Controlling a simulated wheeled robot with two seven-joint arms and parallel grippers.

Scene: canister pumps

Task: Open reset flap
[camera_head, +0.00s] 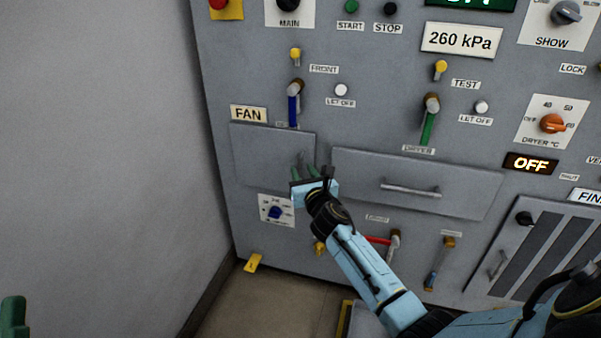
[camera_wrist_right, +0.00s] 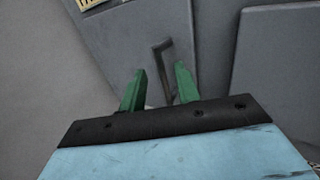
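A grey flap or cover (camera_head: 268,158) sits under the FAN label at the lower left of the panel; I cannot read any "reset" label on it. In the right wrist view the flap (camera_wrist_right: 135,38) bears a dark bent handle (camera_wrist_right: 166,68) near its right edge. My right gripper (camera_head: 311,173) is in front of the flap's lower right corner. In the wrist view its green fingers (camera_wrist_right: 160,88) are open, with the handle between or just beyond them; contact cannot be told. Only a green tip of my left gripper (camera_head: 14,316) shows at the lower left.
A wide drawer-like cover (camera_head: 450,200) with a bar handle is to the right. A blue knob (camera_head: 275,212), a red-handled valve (camera_head: 393,242) and a blue-handled lever (camera_head: 432,277) are below. Blue and green levers are above. A bare wall (camera_head: 95,150) closes the left side.

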